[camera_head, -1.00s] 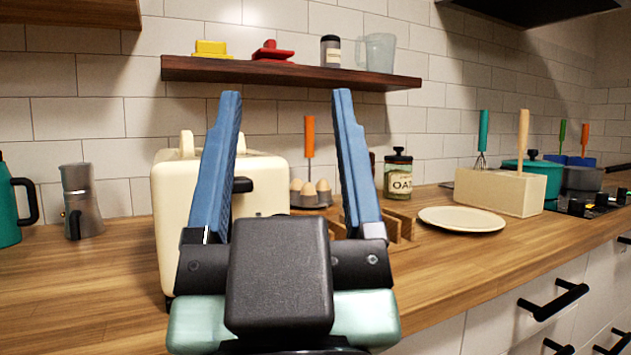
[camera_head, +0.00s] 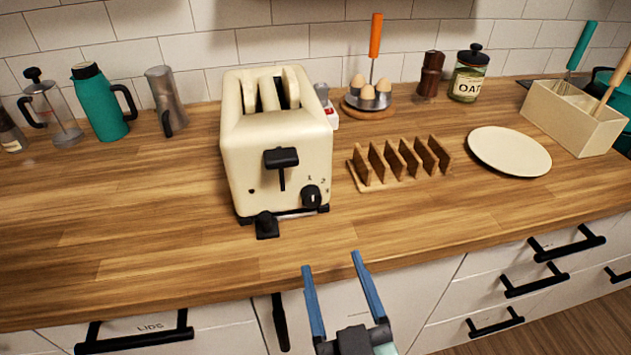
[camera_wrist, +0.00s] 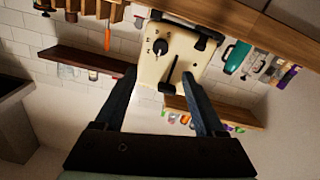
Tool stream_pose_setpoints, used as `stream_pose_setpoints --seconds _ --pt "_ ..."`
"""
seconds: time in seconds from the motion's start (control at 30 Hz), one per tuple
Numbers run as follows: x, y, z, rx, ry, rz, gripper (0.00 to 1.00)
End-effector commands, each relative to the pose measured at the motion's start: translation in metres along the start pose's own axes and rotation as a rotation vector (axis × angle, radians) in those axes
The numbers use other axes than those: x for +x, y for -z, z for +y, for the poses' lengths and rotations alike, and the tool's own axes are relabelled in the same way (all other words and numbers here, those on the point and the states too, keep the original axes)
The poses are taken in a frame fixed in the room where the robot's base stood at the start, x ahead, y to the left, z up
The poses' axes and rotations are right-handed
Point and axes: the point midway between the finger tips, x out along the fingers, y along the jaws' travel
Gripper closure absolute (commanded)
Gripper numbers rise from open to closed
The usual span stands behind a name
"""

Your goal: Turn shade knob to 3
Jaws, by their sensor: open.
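The shade knob (camera_head: 311,196) is a small black dial low on the right of the cream toaster's front, with the numbers 1, 2 and 3 around it. Its pointer setting is too small to tell. The toaster (camera_head: 245,160) stands upright on the counter, with a black lever (camera_head: 281,158) on its front. My gripper (camera_head: 331,261) is open and empty, in front of the counter edge, below and apart from the knob. In the wrist view, which is upside down, the knob (camera_wrist: 160,47) and toaster (camera_wrist: 183,50) show beyond the open fingers (camera_wrist: 164,72).
A wooden toast rack (camera_head: 400,163) stands right of the toaster, with an egg holder (camera_head: 367,105) behind it. A plate (camera_head: 509,152) lies farther right. A teal flask (camera_head: 100,105) and metal pot (camera_head: 163,95) stand at the left. The counter in front of the toaster is clear.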

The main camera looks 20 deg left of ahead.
Motion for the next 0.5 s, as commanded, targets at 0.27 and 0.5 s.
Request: stream_pose_setpoints --seconds 0.27,0.5 --pt "0.031 0.003 -0.001 0.001 0.005 0.002 0.28" --pt "0.083 0.003 -0.001 0.001 0.004 0.002 0.28"
